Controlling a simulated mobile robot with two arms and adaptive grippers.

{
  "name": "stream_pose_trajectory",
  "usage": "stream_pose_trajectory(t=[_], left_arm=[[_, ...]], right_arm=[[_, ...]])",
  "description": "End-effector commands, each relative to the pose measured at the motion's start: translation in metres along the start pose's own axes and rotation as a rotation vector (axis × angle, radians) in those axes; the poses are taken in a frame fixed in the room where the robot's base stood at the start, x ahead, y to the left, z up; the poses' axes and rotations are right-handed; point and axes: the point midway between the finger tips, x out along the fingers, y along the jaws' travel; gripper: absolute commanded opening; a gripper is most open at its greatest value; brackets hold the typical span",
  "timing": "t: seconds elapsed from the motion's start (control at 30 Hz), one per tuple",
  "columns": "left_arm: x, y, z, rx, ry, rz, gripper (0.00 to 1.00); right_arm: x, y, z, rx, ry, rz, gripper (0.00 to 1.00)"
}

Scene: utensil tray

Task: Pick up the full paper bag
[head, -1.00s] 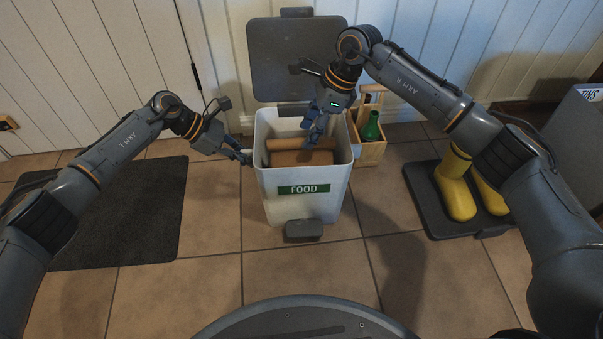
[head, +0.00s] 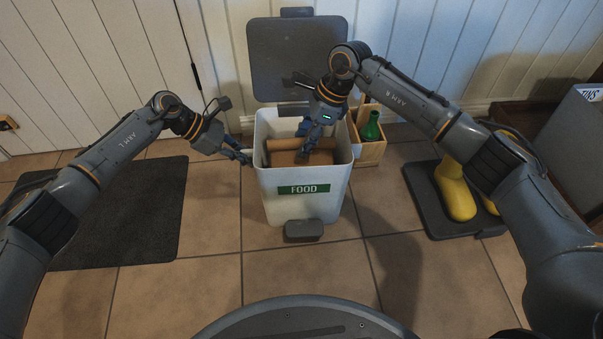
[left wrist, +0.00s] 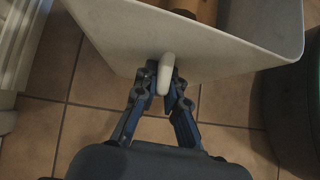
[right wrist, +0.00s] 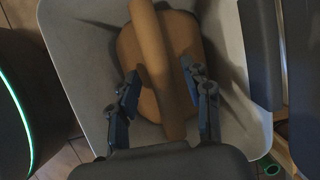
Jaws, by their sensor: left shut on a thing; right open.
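The brown paper bag (head: 286,158) sits inside the white bin (head: 303,208) labelled FOOD. Its rolled top (right wrist: 152,65) runs like a tube across it in the right wrist view. My right gripper (head: 303,155) points down into the bin; in the right wrist view its open fingers (right wrist: 160,85) are on either side of the rolled top. The rolled top is not clamped. My left gripper (head: 245,155) is shut on the white handle (left wrist: 166,74) on the bin's left side. The lower part of the bag is hidden by the bin's front wall.
The bin's grey lid (head: 297,60) stands open at the back. A wooden caddy (head: 371,152) with a green bottle (head: 371,127) is close on the right. Yellow boots (head: 455,190) stand on a tray farther right. A dark mat (head: 125,215) lies left.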

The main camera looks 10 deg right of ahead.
Motion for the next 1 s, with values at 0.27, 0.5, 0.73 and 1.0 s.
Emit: stream_pose_trajectory(t=[0.27,0.5,0.73,1.0], left_arm=[[0.0001,0.0002,0.0012,0.001,-0.002,0.000,0.00],[0.0002,0.0001,0.0012,0.001,-0.002,0.000,0.00],[0.0000,0.0001,0.0013,0.001,-0.002,0.000,0.00],[0.0001,0.0001,0.0013,0.001,-0.002,0.000,0.00]], right_arm=[[0.0002,0.0001,-0.0003,0.001,0.000,0.000,0.35],[0.0002,0.0001,-0.0003,0.001,0.000,0.001,0.00],[-0.0011,-0.0004,0.0009,-0.001,-0.002,-0.001,0.00],[-0.0092,-0.0008,0.0047,-0.002,-0.004,-0.003,0.00]])
